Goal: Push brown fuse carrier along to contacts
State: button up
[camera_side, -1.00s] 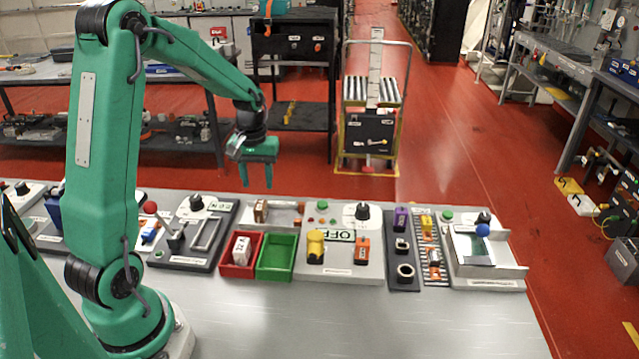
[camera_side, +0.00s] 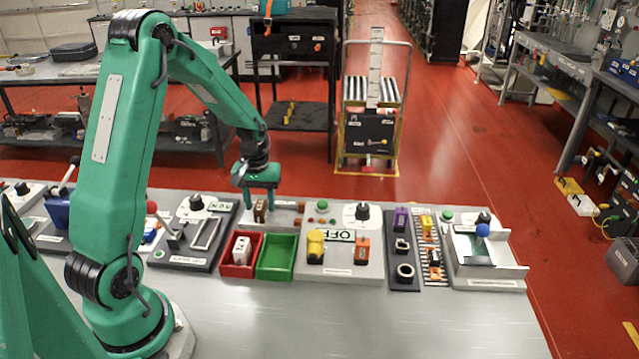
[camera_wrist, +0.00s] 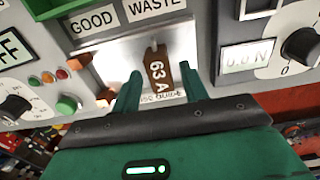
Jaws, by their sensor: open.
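The brown fuse carrier (camera_side: 260,212), marked "63 A" in the wrist view (camera_wrist: 158,72), stands at the left part of a pale metal guide plate (camera_side: 284,213). My gripper (camera_side: 261,203) is open and low over it. In the wrist view its two fingers (camera_wrist: 160,78) are on either side of the carrier, with a visible gap to each side. Orange-brown clip-like pieces, apparently the contacts (camera_wrist: 80,62), are at the other end of the plate, apart from the carrier; they also show small in the side view (camera_side: 300,209). The fingertips' exact height is unclear.
Red (camera_side: 229,267) and green (camera_side: 276,268) bins stand in front of the guide. An OFF panel with buttons and a dark knob (camera_side: 362,211) is to its right. A panel with a lever and dial (camera_side: 196,202) is to its left.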

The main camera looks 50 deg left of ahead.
jog(key=shift+c, duration=0.2)
jog(key=c, duration=0.9)
jog(key=shift+w+d, duration=3.2)
jog(key=shift+w, duration=0.05)
dwell(0.6)
jog(key=o, duration=1.1)
